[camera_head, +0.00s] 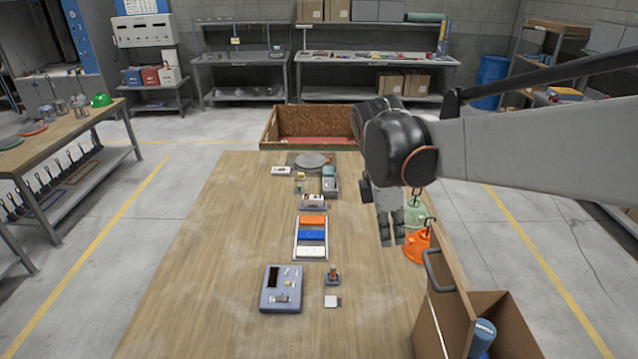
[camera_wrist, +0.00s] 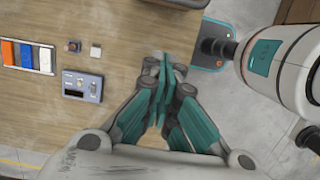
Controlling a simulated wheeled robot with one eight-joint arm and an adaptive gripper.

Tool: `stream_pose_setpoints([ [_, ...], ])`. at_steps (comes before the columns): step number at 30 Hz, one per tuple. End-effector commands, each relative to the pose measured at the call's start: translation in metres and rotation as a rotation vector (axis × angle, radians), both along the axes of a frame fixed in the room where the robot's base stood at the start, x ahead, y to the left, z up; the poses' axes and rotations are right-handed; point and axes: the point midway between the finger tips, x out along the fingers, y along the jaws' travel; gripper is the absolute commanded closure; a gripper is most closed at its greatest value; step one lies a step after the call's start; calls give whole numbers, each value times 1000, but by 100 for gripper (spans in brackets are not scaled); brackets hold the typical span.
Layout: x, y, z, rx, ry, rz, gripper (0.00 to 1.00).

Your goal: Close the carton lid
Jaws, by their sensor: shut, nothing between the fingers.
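A brown open-topped box (camera_head: 508,315), which looks like the carton, stands at the lower right beside the table, with a blue cylinder (camera_head: 482,338) inside. A brown upright panel (camera_head: 447,312) with a grey handle (camera_head: 432,270) adjoins its left side; I cannot tell whether this panel is the lid. My gripper (camera_head: 391,240) points down above the table's right side, behind and to the left of the box, apart from it. Its teal fingers are together and empty in the wrist view (camera_wrist: 158,92). The box is not clearly identifiable in the wrist view.
An orange hood (camera_head: 417,247) and a green hood (camera_head: 415,212) hang close to the gripper's right. The table (camera_head: 190,290) holds a blue-grey device (camera_head: 281,288) and a rack of coloured blocks (camera_head: 311,238). A wooden crate (camera_head: 268,131) stands at the far end. The table's left side is clear.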

Motion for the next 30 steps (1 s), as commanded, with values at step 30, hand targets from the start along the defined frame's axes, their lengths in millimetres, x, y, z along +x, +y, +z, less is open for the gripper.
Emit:
stream_pose_setpoints([
  [30,-1,-61,-93,1,-3,-3,100],
])
